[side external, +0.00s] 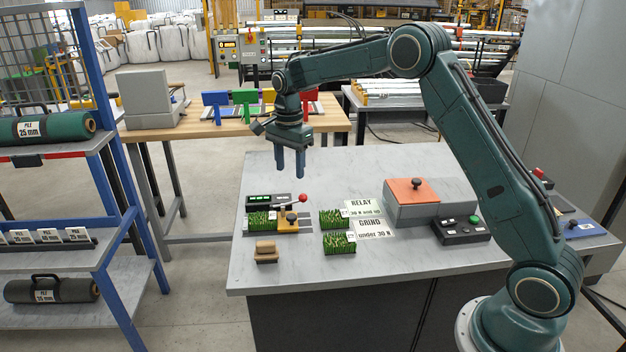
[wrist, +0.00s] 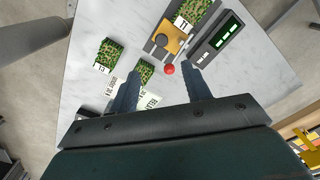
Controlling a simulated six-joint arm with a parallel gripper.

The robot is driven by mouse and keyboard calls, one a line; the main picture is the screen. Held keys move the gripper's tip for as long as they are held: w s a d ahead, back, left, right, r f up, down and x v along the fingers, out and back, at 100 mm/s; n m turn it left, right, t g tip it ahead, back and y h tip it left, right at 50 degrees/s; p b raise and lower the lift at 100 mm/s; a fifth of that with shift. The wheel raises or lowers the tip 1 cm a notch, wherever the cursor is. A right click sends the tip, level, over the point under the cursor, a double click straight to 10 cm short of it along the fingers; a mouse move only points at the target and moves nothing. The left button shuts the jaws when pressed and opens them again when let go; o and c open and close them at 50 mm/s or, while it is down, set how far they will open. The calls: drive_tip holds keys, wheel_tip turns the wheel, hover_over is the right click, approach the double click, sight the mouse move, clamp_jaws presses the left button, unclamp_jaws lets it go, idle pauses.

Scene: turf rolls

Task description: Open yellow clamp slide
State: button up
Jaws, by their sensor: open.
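The yellow clamp slide (side external: 289,226) with a dark round knob sits on a rail on the grey table, against the right end of a green turf piece (side external: 261,223). It also shows in the wrist view (wrist: 174,36), with its knob toward the left. A red ball (side external: 303,198) on a lever stands just behind it, by a black device with green lights (side external: 267,200). My gripper (side external: 290,174) is open and empty, pointing down above and behind the clamp slide. In the wrist view its two fingers (wrist: 160,82) are spread apart, with the red ball beyond and between them.
Two turf pieces (side external: 331,219) (side external: 339,243) lie right of the clamp beside RELAY and GRIND cards (side external: 370,228). A wooden-topped brush (side external: 266,252) lies in front. A grey box with orange lid (side external: 413,196) and a button box (side external: 461,230) stand at right. The table's back left is clear.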

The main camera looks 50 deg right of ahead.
sight(292, 216)
drive_tip(key=shift+w+d+f, duration=0.15)
drive_tip(key=shift+w+f, duration=0.1)
drive_tip(key=shift+f, duration=0.15)
drive_tip(key=shift+f, duration=0.1)
wheel_tip(292, 216, down, 14)
drive_tip(key=shift+r, duration=0.2)
idle(0.4)
clamp_jaws()
